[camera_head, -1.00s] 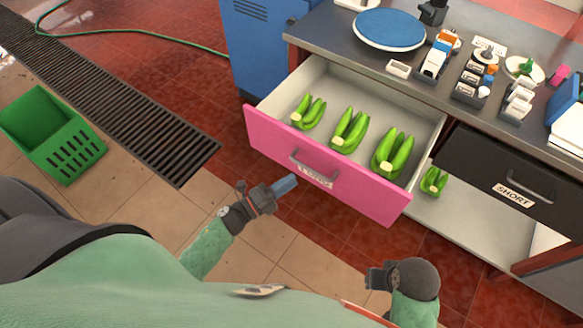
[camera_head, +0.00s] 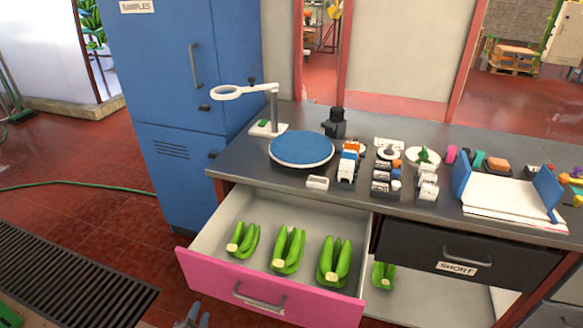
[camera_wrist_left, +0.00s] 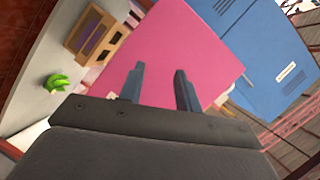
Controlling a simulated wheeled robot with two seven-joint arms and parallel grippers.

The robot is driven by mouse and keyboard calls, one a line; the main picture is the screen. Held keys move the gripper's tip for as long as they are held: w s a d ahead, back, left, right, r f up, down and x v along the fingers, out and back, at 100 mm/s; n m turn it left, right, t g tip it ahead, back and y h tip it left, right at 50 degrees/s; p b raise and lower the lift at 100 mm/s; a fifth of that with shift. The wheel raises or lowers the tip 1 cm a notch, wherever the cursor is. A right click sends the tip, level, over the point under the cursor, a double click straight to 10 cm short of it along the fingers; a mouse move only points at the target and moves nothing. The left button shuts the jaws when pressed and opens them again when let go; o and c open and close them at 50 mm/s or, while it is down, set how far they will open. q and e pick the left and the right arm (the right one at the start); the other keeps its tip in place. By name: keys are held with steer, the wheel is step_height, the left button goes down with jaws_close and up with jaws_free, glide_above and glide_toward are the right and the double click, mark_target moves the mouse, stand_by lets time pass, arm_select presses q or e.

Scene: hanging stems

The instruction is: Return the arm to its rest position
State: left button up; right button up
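My left gripper shows only as fingertips (camera_head: 190,318) at the bottom edge of the head view, in front of and below the pink drawer (camera_head: 240,285). In the left wrist view the two fingers of my left gripper (camera_wrist_left: 158,88) are apart with nothing between them. The pink drawer front (camera_wrist_left: 185,45) lies beyond them. The drawer stands pulled out and holds a left banana bunch (camera_head: 243,240), a middle bunch (camera_head: 289,250) and a right bunch (camera_head: 334,262). My right gripper is out of view.
Another green bunch (camera_head: 383,275) lies on the shelf below. The steel counter (camera_head: 240,165) bears a blue round plate (camera_head: 301,149), a ring lamp (camera_head: 245,92) and small items. A blue cabinet (camera_head: 180,100) stands left.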

arm_select(q)
steer(key=s+f+n+g+y, duration=0.2)
steer(key=s+n+g, duration=0.7)
steer(key=s, duration=0.1)
steer(key=s+d+r+n+g+h, duration=0.1)
steer(key=s+d+r+g+h, duration=0.2)
steer(key=s+d, duration=0.8)
steer(key=shift+s+r+g+h, duration=0.3)
steer(key=shift+s+r+g, duration=0.4)
steer(key=shift+s+r, duration=0.25)
